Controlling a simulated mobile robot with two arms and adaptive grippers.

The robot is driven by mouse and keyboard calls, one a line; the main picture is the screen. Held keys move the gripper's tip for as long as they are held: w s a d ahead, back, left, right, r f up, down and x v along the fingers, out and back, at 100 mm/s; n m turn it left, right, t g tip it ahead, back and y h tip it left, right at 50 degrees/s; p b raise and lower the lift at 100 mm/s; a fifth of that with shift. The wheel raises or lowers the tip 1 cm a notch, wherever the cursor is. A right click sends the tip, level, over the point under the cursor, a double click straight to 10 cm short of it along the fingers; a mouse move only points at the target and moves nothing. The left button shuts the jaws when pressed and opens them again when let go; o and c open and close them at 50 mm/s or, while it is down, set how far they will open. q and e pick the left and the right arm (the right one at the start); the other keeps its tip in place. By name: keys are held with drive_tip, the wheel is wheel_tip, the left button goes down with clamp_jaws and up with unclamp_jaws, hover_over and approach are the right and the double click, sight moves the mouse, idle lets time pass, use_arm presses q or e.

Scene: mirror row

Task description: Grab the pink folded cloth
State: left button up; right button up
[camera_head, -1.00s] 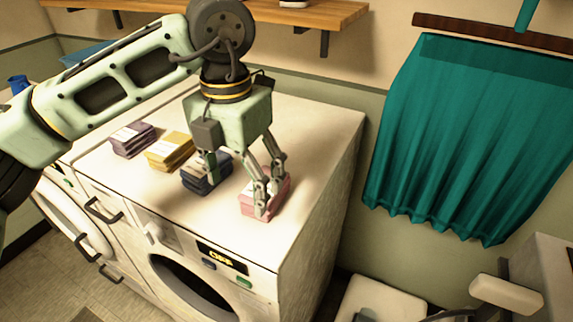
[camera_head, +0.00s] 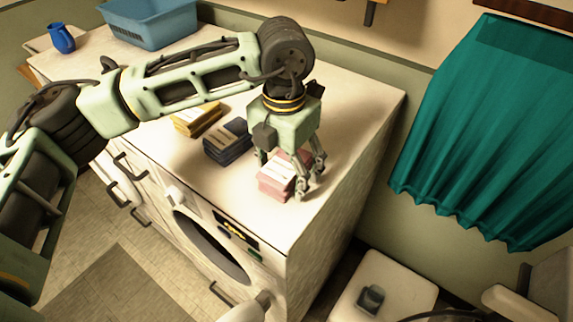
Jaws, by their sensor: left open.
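The pink folded cloth (camera_head: 273,183) is a small stack with a pale band, near the front right of the white washer top. My left gripper (camera_head: 284,178) is open and points down over it. One finger is at the cloth's right side, with its tip low near the washer top. The other finger is at the cloth's back left and is partly hidden. I cannot tell whether either finger touches the cloth.
A dark blue folded cloth (camera_head: 228,145) lies close left of the pink one, with a yellow one (camera_head: 196,120) beyond it. A blue basket (camera_head: 150,25) and blue jug (camera_head: 61,38) stand at the back left. A teal curtain (camera_head: 480,130) hangs at right.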

use_arm(q)
drive_tip(key=c, duration=1.2)
